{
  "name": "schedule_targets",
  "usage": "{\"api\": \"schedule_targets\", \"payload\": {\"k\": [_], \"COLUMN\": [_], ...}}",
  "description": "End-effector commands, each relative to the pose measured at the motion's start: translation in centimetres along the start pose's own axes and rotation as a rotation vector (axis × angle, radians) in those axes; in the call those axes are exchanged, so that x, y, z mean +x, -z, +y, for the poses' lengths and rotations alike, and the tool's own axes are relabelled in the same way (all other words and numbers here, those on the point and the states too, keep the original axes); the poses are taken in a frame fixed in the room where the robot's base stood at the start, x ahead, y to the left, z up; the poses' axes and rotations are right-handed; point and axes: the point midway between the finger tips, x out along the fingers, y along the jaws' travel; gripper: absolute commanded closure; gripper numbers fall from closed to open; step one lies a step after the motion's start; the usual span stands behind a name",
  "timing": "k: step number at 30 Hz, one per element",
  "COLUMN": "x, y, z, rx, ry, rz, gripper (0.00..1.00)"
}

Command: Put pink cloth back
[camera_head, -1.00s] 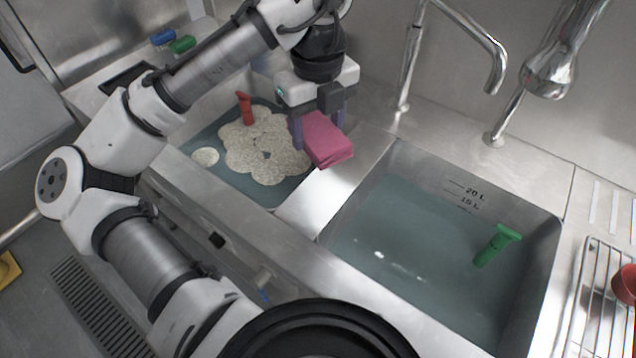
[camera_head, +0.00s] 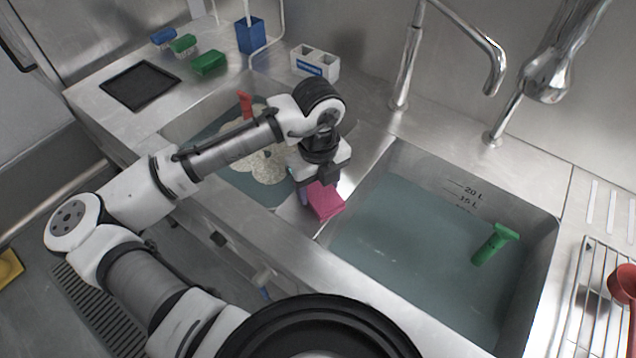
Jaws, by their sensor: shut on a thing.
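The pink cloth (camera_head: 325,201) is a folded pad held in my gripper (camera_head: 318,190). My gripper points down and is shut on it. The cloth is over the steel divider (camera_head: 361,172) between the two sinks, near its front end. I cannot tell whether it touches the steel. My gripper's housing hides the cloth's upper part.
The left sink (camera_head: 213,119) holds water, foam and a red tool (camera_head: 245,104). The right sink (camera_head: 419,235) holds water and a green tool (camera_head: 495,243). Brushes, a black tray (camera_head: 140,85), a blue container (camera_head: 250,36) and a white holder (camera_head: 315,63) stand behind. A tall tap (camera_head: 405,60) rises behind the divider.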

Motion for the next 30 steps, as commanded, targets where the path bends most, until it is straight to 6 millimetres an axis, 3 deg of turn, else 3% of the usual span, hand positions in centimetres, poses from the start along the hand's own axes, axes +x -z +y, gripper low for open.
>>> {"api": "schedule_targets", "payload": {"k": [8, 9, 13, 25, 30], "x": [0.3, 0.2, 0.2, -0.5, -3.3], "y": [0.0, 0.0, 0.0, 0.0, -0.1], "z": [0.0, 0.0, 0.0, 0.0, -0.1], "rx": [0.000, 0.000, 0.000, 0.000, 0.001], "ry": [0.000, 0.000, 0.000, 0.000, 0.002], "rz": [0.001, 0.000, 0.000, -0.001, -0.003], "gripper": [0.66, 0.41, 0.24, 0.23, 0.23]}}
